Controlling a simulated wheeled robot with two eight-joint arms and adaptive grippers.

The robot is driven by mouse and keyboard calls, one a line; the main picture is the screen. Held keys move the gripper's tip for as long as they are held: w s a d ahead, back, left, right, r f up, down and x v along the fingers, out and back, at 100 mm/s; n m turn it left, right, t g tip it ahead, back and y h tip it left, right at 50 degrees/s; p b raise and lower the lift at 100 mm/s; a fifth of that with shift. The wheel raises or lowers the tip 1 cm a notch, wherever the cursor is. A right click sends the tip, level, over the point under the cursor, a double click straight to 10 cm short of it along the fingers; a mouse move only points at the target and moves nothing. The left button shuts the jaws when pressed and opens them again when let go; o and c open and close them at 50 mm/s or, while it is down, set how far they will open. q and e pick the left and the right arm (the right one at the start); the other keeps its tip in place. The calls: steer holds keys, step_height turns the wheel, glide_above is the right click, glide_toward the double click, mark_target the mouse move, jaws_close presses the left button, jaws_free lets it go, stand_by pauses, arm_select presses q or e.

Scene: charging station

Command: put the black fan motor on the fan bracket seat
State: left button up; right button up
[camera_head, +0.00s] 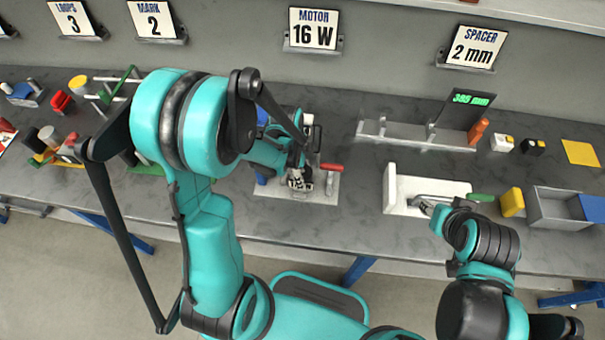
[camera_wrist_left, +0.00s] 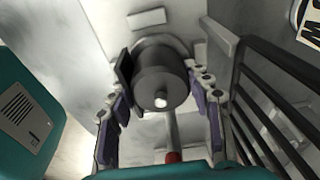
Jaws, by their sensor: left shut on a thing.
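The dark grey to black fan motor (camera_wrist_left: 160,75), a cylinder with a light shaft tip, sits between the fingers of my left gripper (camera_wrist_left: 161,112) in the left wrist view. In the head view my left gripper (camera_head: 301,181) is over a pale plate (camera_head: 265,190) with a red-handled part (camera_head: 331,167), apparently the fan bracket. A pale curved part shows behind the motor in the wrist view; I cannot tell whether the motor touches the seat. My right gripper (camera_head: 428,206) is by a white tray (camera_head: 399,195) and a green-handled tool (camera_head: 481,197); its jaws are too small to read.
A dark rack of bars (camera_wrist_left: 285,95) stands close right of the left gripper in the wrist view. A measuring fixture (camera_head: 415,137) with a green readout stands at the back. A yellow block (camera_head: 512,202) and a grey bin (camera_head: 553,207) are at right. The table between the plate and white tray is clear.

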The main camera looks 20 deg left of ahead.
arm_select(q)
steer(key=shift+f, duration=0.1)
steer(key=o, duration=1.1)
steer(key=shift+c, duration=0.2)
